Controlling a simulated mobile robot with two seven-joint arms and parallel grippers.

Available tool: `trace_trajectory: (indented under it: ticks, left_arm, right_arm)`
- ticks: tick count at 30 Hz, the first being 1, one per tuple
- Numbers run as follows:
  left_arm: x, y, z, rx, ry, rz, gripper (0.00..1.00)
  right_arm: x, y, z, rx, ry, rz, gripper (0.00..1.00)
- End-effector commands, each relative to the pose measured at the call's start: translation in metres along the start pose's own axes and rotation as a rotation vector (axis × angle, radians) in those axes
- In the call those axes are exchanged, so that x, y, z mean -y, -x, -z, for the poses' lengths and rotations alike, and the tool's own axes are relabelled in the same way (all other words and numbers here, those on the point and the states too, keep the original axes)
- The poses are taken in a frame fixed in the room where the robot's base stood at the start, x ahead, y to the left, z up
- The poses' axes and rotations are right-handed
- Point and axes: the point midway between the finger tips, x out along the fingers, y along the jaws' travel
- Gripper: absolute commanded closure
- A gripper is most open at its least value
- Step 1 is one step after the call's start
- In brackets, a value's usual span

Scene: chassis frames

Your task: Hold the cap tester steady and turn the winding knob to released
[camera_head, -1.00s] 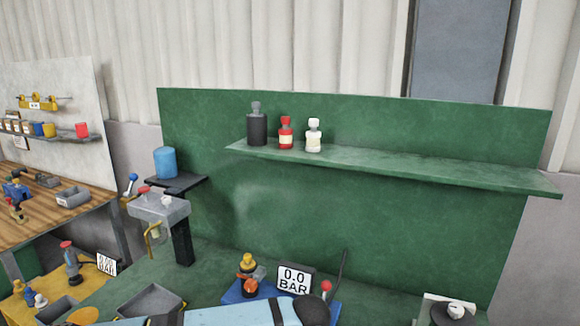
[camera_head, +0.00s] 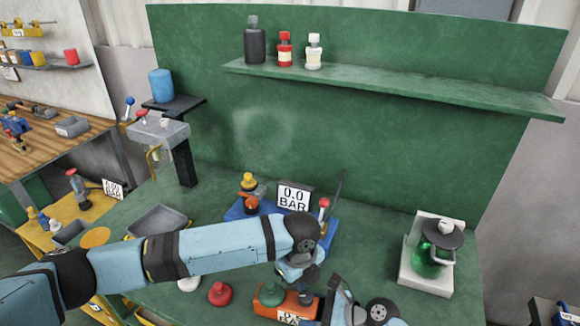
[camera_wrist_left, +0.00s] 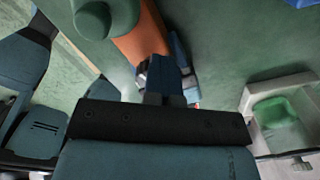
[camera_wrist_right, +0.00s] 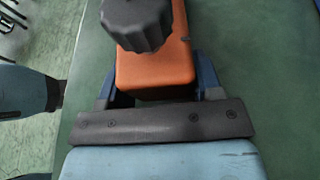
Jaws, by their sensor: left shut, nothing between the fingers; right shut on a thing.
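The cap tester is an orange body (camera_head: 290,303) with a green dome (camera_head: 270,294) at the bench front; its display is partly cut off. My right gripper (camera_wrist_right: 160,88) is shut on the sides of the orange body (camera_wrist_right: 152,68). A dark ribbed winding knob (camera_wrist_right: 138,25) stands on top in the right wrist view. My left gripper (camera_head: 305,284) is shut and empty, pointing down above the tester's right part. In the left wrist view its closed fingers (camera_wrist_left: 168,66) cover part of the orange body (camera_wrist_left: 138,40). The knob's setting cannot be read.
Behind stands a blue fixture (camera_head: 240,212) with a 0.0 BAR display (camera_head: 294,196). A red dome (camera_head: 219,293) lies left of the tester. A white-based device with a green vessel (camera_head: 428,262) stands right. A grey tray (camera_head: 158,222) is at left.

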Motion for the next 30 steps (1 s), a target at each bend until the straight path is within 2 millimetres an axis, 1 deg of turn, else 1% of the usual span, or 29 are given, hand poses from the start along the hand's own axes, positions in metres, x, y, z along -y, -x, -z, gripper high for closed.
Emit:
trace_trajectory:
  ticks: [1,18,27,30]
  left_arm:
    - [-0.0128,-0.0167,0.0,0.0,0.001,-0.037,1.0]
    - [-0.0163,-0.0158,0.0014,-0.001,0.0,-0.038,1.0]
    - [-0.0198,-0.0156,-0.0062,0.0,0.002,-0.038,1.0]
    - [-0.0194,-0.0105,-0.0066,0.001,0.002,-0.037,1.0]
  right_arm:
    - [0.0071,0.0041,0.0041,-0.005,0.0,0.016,0.75]
    - [0.0117,0.0058,0.0026,-0.006,0.005,0.026,0.75]
    - [0.0122,0.0061,0.0019,-0.005,0.007,0.027,0.75]
    - [0.0121,0.0062,0.0017,-0.005,0.007,0.027,0.75]
